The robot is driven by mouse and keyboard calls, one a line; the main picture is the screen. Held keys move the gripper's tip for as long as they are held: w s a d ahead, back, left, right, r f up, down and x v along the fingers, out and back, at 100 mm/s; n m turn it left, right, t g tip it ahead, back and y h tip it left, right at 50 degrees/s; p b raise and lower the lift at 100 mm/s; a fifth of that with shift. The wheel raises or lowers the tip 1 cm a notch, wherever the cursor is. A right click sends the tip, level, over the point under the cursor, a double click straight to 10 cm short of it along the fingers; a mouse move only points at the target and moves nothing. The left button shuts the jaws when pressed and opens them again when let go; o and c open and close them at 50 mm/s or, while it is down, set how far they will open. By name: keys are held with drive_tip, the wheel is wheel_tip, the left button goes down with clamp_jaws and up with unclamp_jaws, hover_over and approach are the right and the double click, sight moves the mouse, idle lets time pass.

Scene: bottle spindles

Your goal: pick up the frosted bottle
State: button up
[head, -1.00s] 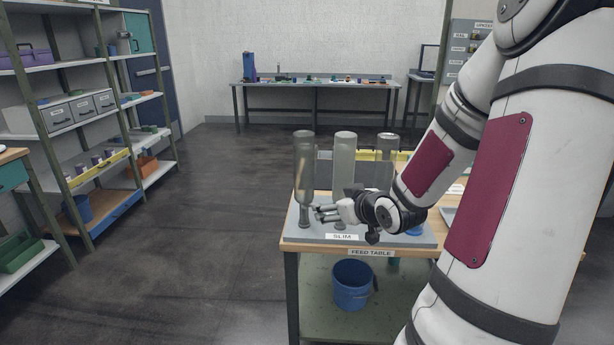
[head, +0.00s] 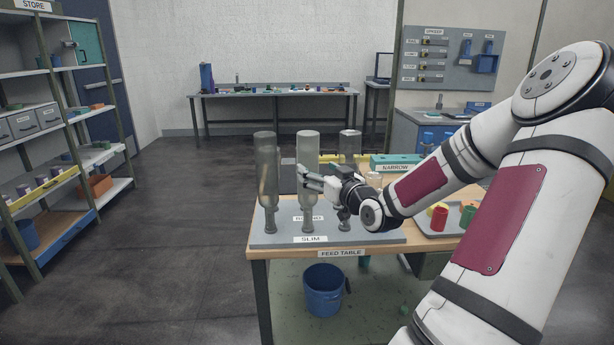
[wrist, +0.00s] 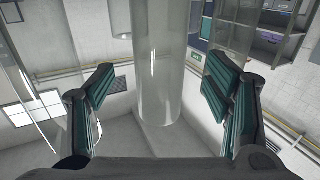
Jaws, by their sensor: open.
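Three bottles stand upside down on spindles on a grey board (head: 262,239). The middle one is whitish and hazy and looks like the frosted bottle (head: 307,148); the left bottle (head: 266,165) is see-through and brownish. The right bottle (head: 349,146) is clear and partly hidden by my wrist. My gripper (head: 309,178) is open, its fingers pointing left at the lower body of the middle bottle. In the wrist view a pale bottle (wrist: 158,65) lies centred between my open fingers (wrist: 158,88); I cannot tell whether either finger touches it.
The neighbouring bottles stand close on both sides. A grey tray (head: 430,228) with coloured pieces and a teal bin labelled NARROW (head: 392,160) are on the table's right. A blue bucket (head: 323,290) sits below. Shelves (head: 60,130) stand at left; the floor between is clear.

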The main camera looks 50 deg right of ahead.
sight(313, 166)
drive_tip(key=shift+b+x, duration=0.65)
drive_tip(key=shift+x, duration=2.3)
drive_tip(key=shift+r, duration=0.15)
drive_tip(key=shift+c, duration=0.2)
